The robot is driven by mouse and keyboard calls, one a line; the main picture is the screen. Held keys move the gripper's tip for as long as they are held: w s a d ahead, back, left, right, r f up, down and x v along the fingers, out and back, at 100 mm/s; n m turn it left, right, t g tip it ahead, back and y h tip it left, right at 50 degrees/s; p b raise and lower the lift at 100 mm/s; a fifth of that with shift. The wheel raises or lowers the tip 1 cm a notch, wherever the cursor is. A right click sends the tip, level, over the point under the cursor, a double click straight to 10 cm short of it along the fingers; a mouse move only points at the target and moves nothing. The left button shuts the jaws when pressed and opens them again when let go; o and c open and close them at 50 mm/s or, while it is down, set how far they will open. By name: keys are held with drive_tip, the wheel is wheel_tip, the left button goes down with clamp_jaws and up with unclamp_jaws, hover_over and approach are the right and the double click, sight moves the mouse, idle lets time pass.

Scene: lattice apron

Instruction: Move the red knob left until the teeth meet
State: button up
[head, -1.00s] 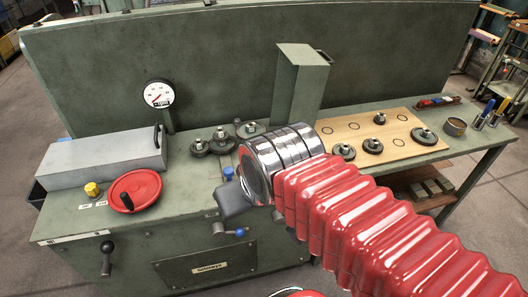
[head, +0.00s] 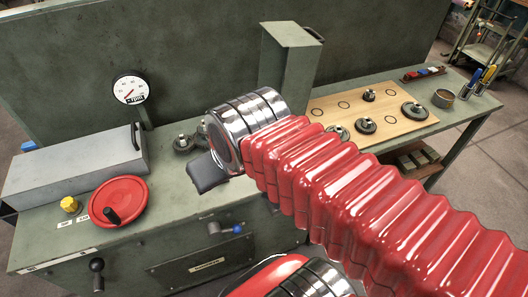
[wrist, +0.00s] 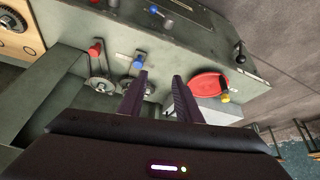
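The red knob (wrist: 96,47) stands at the upper left in the wrist view, on the bench top beside a slot. A gear (wrist: 101,87) lies just below it. A blue knob (wrist: 139,65) stands to its right, with another gear (wrist: 126,87) near it. Whether the teeth touch cannot be told. My gripper (wrist: 160,74) is open, its two dark fingers apart with nothing between them, right of the red knob. In the head view my arm hides the red knob and the gripper's fingers; two gears (head: 184,145) show partly beside my wrist.
A red handwheel (head: 118,202) and yellow knob (head: 70,205) are at the left, below a grey box (head: 75,165). A green upright housing (head: 287,60) stands behind my wrist. A wooden board (head: 395,125) with gears is to the right. A blue-tipped lever (head: 238,229) sticks out in front.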

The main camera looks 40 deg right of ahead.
idle(0.3)
drive_tip(key=o, duration=0.3)
drive_tip(key=shift+o, duration=0.5)
drive_tip(key=shift+w+d+f+m+g, duration=0.2)
drive_tip(key=shift+d+f+m+g, duration=0.2)
drive_tip(key=shift+f+m, duration=0.1)
drive_tip(key=w+d+f+m+g+y, duration=0.3)
drive_tip(key=w+d+f+m+y, duration=0.4)
drive_tip(key=d+f+m+y, duration=0.55)
drive_tip(key=d+f+m+t, duration=0.3)
drive_tip(key=d+m+t, duration=0.1)
drive_tip(key=d, duration=0.2)
drive_tip(key=s+d+f+m+t, duration=0.1)
drive_tip(key=d+f+m+t, duration=0.2)
drive_tip(key=d+m, duration=0.2)
drive_tip(key=s+d+f+m+t, duration=0.1)
drive_tip(key=d+f+m+t, duration=0.2)
drive_tip(key=d, duration=0.4)
drive_tip(key=shift+d+f+m+t+h, duration=0.2)
drive_tip(key=shift+m+t, duration=0.2)
drive_tip(key=shift+m, duration=0.15)
drive_tip(key=shift+d+f+m+t+h, duration=0.1)
drive_tip(key=shift+d+m+t, duration=0.05)
drive_tip(key=shift+m+t, duration=0.3)
